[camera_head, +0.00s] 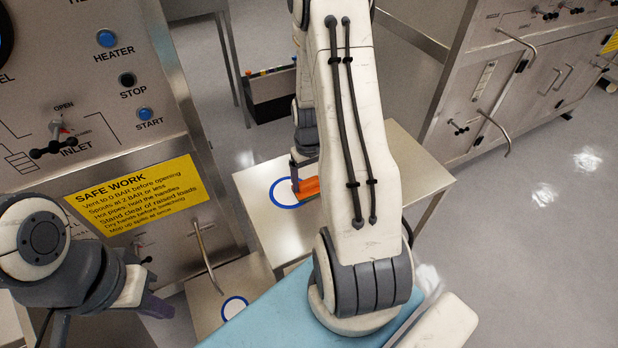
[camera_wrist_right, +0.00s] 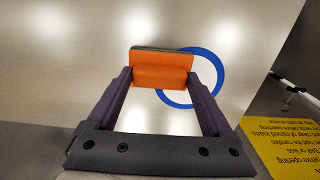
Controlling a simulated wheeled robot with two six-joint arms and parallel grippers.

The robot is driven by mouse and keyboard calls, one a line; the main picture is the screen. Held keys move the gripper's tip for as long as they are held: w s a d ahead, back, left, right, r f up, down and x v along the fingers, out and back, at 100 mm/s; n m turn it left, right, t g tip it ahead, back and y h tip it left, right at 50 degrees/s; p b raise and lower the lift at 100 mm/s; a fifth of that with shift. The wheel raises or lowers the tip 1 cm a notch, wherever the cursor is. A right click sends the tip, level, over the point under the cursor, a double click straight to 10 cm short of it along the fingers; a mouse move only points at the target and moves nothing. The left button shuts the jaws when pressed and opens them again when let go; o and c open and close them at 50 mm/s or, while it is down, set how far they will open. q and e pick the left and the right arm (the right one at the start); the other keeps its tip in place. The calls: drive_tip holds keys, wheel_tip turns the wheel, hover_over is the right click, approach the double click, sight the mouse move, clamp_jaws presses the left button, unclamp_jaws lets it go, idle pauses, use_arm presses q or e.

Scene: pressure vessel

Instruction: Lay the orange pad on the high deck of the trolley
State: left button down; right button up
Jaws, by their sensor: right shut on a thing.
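My right gripper (camera_head: 298,172) is shut on the orange pad (camera_head: 308,188), seen at the high deck (camera_head: 268,235) of the trolley. In the right wrist view the pad (camera_wrist_right: 162,70) sits between the purple fingertips of the right gripper (camera_wrist_right: 161,78). There it overlaps the upper left of a blue ring (camera_wrist_right: 216,74) marked on the deck (camera_wrist_right: 75,60). I cannot tell whether the pad touches the deck or hangs just above it. My right arm hides part of the deck. My left gripper (camera_head: 157,304) is at the lower left, away from the trolley; its jaw gap is hidden.
A lower steel surface with another blue ring (camera_head: 234,307) lies nearer. A control panel with a yellow safety sign (camera_head: 138,190) stands at left. A dark box (camera_head: 271,92) stands behind the trolley. Steel cabinets (camera_head: 530,80) line the right; floor (camera_head: 530,230) is clear there.

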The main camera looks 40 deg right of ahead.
drive_tip(key=shift+f, duration=0.15)
drive_tip(key=o, duration=1.1)
